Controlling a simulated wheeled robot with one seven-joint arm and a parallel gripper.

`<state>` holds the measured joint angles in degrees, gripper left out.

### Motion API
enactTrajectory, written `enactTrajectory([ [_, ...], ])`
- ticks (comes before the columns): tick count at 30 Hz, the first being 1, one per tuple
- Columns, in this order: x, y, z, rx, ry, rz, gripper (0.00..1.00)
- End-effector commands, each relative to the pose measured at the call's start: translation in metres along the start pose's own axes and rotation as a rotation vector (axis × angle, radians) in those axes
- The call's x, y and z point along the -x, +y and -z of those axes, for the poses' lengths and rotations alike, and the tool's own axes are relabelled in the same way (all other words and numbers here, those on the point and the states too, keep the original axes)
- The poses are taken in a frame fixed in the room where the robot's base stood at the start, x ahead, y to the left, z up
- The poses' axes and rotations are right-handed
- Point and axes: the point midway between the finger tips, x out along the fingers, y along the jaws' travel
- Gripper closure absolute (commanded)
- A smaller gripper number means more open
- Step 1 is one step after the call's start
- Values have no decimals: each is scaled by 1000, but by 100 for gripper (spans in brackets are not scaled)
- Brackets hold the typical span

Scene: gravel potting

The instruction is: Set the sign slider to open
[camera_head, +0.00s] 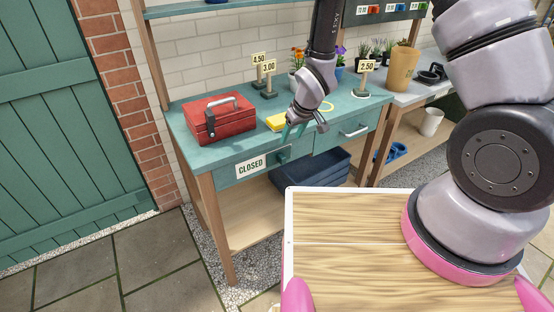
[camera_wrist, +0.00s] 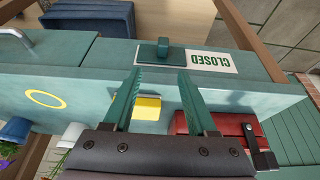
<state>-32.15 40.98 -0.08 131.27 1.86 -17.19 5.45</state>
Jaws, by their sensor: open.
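The sign slider (camera_head: 284,155) is a dark green plate with a knob on the front face of the teal bench (camera_head: 225,166). The white sign (camera_head: 251,167) beside it, on its left, reads CLOSED in green. In the wrist view the slider knob (camera_wrist: 164,48) and the sign (camera_wrist: 213,62) appear upside down, with the sign right of the knob. My gripper (camera_head: 292,133) is open and empty above the bench's front edge, close to the slider. In the wrist view its two green fingers (camera_wrist: 161,76) point toward the knob, apart from it as far as I can tell.
A red toolbox (camera_head: 222,120) stands on the bench left of my gripper, and a yellow block (camera_head: 275,122) lies just behind it. Price signs (camera_head: 269,78) and potted plants stand farther back. A drawer handle (camera_head: 354,131) is to the right. A dark blue crate (camera_head: 310,172) sits below.

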Motion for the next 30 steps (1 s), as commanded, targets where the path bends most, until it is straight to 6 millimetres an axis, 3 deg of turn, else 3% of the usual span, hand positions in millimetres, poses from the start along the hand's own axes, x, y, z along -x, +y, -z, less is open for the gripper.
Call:
enactTrajectory([
  [7, -26, -3, -4, 10, -4, 3, 43],
  [19, -97, -3, -4, 10, -3, 3, 43],
  [24, -110, -3, -3, 10, -3, 3, 43],
  [30, -113, -3, -3, 10, -2, 3, 43],
])
